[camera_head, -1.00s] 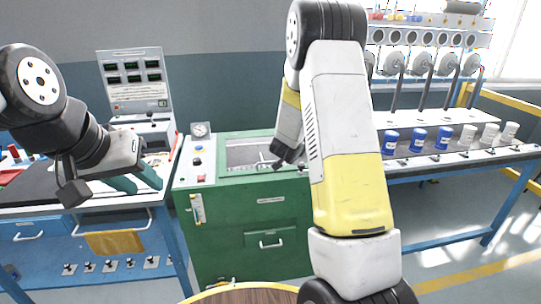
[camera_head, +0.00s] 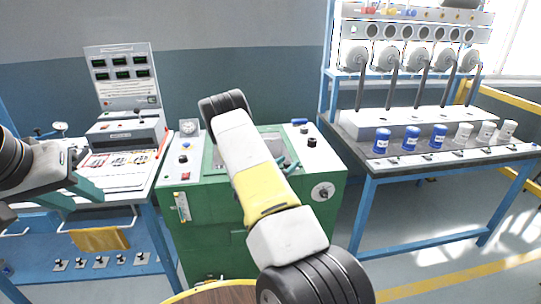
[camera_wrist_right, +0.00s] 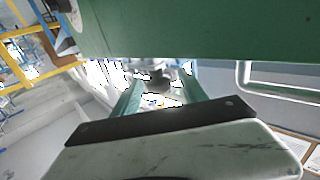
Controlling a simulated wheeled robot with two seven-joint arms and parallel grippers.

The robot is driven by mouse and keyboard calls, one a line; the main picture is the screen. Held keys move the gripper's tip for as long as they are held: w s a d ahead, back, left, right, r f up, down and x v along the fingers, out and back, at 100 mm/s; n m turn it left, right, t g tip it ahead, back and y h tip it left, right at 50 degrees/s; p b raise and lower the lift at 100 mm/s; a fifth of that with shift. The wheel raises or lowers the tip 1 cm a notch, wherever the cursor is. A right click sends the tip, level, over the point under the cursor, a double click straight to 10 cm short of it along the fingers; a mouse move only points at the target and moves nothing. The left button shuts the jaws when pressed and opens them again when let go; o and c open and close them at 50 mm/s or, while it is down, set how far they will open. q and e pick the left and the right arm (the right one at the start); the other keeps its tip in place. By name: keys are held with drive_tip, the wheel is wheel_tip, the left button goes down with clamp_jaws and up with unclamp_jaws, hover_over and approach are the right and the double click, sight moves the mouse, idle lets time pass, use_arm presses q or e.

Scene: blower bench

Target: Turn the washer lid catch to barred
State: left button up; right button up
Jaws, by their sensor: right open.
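The green washer (camera_head: 210,240) stands in the middle of the head view, with its lid window (camera_head: 272,146) partly behind my right arm. A round white dial plate with a dark knob (camera_head: 322,191) is on its front right; I cannot tell if this is the lid catch. My left gripper (camera_head: 72,192) is open and empty at the far left.
A bench with a display panel (camera_head: 122,76) is at left. A blue-framed bench (camera_head: 385,170) at right carries blue cups (camera_head: 411,138) and white cups. A round wooden top (camera_head: 225,295) is at the front.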

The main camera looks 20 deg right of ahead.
drive_tip(key=shift+x, duration=1.45)
clamp_jaws()
